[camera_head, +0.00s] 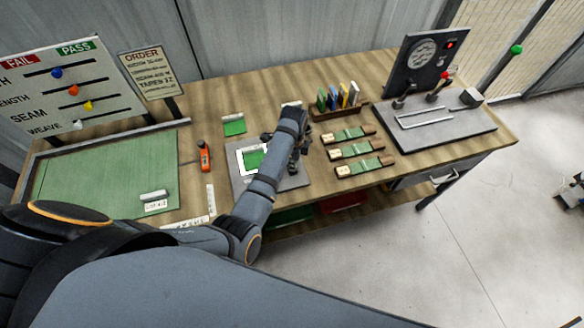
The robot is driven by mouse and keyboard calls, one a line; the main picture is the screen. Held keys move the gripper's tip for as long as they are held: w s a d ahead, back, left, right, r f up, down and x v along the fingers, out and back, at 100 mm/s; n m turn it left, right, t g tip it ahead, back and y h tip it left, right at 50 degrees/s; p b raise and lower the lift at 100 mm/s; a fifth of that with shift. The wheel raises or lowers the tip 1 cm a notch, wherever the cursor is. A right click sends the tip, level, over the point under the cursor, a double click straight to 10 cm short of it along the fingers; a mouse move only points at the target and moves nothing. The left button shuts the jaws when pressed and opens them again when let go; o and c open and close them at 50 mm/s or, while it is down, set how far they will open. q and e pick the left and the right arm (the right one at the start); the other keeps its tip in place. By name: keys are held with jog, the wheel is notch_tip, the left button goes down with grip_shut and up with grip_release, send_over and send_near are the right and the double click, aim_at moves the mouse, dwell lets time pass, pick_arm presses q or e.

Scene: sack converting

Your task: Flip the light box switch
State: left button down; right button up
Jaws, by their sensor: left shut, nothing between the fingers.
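The light box (297,181) looks to be the grey panel on the bench with a bright white window. A green swatch (253,158) lies on that window. My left arm reaches in from the left and over the panel's right part. My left gripper (297,156) is shut and empty, pointing down at the panel's right side. The switch cannot be made out; the gripper and forearm cover that part. Whether the fingers touch the panel cannot be told. A dark and grey part at the right edge may be my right gripper (573,191), cut off by the frame.
Right of the gripper lie several green strips with tan ends (356,150) and a rack of coloured cards (338,110). A grey lever station (445,132) stands at the right end. Left are an orange-handled tool (204,156), a green mat (100,180) and a slider board (62,90).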

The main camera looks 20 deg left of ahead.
pick_arm(q)
jog(key=shift+f, duration=0.4)
jog(key=shift+f+b, duration=0.35)
jog(key=shift+f, duration=0.15)
jog(key=shift+s, duration=0.1)
notch_tip(320, 180, up, 2)
jog(key=p, duration=0.2)
jog(key=shift+p, duration=0.4)
notch_tip(320, 180, up, 3)
jog(key=p, duration=0.4)
jog(key=shift+r, duration=0.2)
jog(key=shift+r+p, duration=0.75)
jog(key=shift+r, duration=0.15)
jog(key=shift+f, duration=0.1)
